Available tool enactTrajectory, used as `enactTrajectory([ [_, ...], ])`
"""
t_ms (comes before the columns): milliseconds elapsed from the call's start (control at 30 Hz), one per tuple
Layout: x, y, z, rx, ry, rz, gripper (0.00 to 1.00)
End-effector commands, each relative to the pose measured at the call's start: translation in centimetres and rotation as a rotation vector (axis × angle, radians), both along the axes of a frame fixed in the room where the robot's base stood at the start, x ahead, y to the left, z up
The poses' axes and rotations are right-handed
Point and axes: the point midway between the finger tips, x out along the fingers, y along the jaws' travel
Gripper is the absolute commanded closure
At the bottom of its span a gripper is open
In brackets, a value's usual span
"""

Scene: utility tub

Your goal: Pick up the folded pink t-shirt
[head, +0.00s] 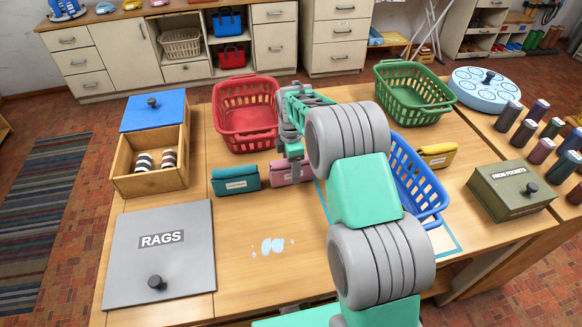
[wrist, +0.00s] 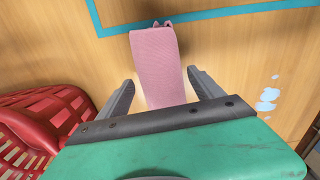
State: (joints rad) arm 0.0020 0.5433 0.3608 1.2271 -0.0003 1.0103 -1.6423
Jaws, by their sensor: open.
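The folded pink t-shirt (head: 291,172) lies on the wooden table in the middle of the head view, partly hidden behind my arm and gripper. In the wrist view the pink t-shirt (wrist: 158,66) shows as a long narrow bundle between and beyond the fingertips. My gripper (wrist: 160,80) is open and empty, with one finger on each side of the near end of the bundle. In the head view my gripper (head: 295,170) points down at the pink bundle. I cannot tell whether the fingers touch it.
A teal folded bundle (head: 236,179) lies just left of the pink one. A red basket (head: 247,139) stands behind, a blue basket (head: 420,178) to the right with a yellow bundle (head: 437,155) beside it. The table front has white spots (head: 273,245) and free room.

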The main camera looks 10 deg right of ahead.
Motion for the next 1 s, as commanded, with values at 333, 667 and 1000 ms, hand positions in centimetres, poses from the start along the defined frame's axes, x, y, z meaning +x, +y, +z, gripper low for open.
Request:
enactTrajectory([
  [333, 0.00, 0.01, 0.00, 0.000, 0.000, 0.000, 0.48],
  [667, 0.00, 0.02, 0.02, 0.000, 0.000, 0.000, 0.75],
  [1000, 0.04, 0.01, 0.08, 0.000, -0.001, 0.000, 0.98],
])
